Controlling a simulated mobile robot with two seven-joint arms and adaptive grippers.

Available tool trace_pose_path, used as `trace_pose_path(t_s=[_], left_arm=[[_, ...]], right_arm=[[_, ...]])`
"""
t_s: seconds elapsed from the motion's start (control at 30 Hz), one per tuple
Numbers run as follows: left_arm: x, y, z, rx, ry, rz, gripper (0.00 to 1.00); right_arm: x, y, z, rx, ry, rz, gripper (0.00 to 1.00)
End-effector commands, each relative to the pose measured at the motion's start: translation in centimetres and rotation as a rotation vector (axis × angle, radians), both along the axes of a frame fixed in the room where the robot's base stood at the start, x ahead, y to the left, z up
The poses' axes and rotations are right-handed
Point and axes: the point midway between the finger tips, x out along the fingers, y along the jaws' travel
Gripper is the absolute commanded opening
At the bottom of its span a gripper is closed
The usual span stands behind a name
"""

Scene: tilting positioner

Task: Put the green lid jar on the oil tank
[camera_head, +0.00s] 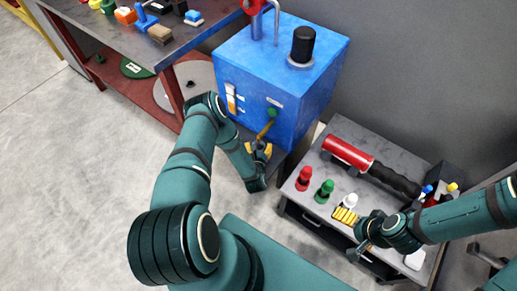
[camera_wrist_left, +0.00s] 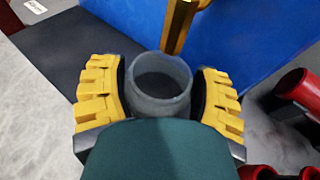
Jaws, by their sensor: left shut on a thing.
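The blue oil tank (camera_head: 285,70) has a brass tap (camera_head: 265,130) low on its front. My left gripper (camera_head: 258,150) is beneath the tap. In the left wrist view its yellow-padded fingers (camera_wrist_left: 160,98) are shut around an open-topped, greyish see-through jar (camera_wrist_left: 160,85), upright, with the brass spout (camera_wrist_left: 178,25) just above or behind its rim. No lid shows on this jar. A green-topped item (camera_head: 324,190) stands on the grey cart between a red and a white one.
The grey cart (camera_head: 345,130) also carries a red and black cylindrical tool (camera_head: 370,165) and small items at its right end. A red-framed workbench (camera_head: 110,45) with coloured parts stands at upper left. The floor (camera_head: 70,170) at left is clear.

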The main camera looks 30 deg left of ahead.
Motion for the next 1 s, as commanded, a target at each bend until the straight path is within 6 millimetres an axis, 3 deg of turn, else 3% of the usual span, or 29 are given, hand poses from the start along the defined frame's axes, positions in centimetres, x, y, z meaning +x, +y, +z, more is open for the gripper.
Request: trace_pose_path(t_s=[0.43, 0.47, 0.53, 0.87, 1.0], left_arm=[[0.0, 0.0, -0.9, 0.000, -0.001, 0.000, 0.26], [0.0, 0.0, -0.8, -0.001, -0.001, -0.001, 0.76], [0.0, 0.0, -0.8, -0.001, -0.001, -0.001, 1.00], [0.0, -0.1, -0.4, 0.000, -0.001, -0.002, 1.00], [-1.5, -0.9, 0.0, -0.003, 0.002, -0.001, 1.00]], right_arm=[[0.1, 0.0, -0.5, 0.000, -0.003, -0.001, 1.00], [0.1, 0.0, -0.4, 0.000, -0.003, -0.001, 1.00], [0.1, 0.0, -0.4, 0.000, -0.003, -0.001, 1.00], [0.1, 0.0, 0.0, 0.000, -0.002, -0.001, 1.00], [0.0, 0.0, 0.4, 0.000, -0.001, 0.000, 1.00]])
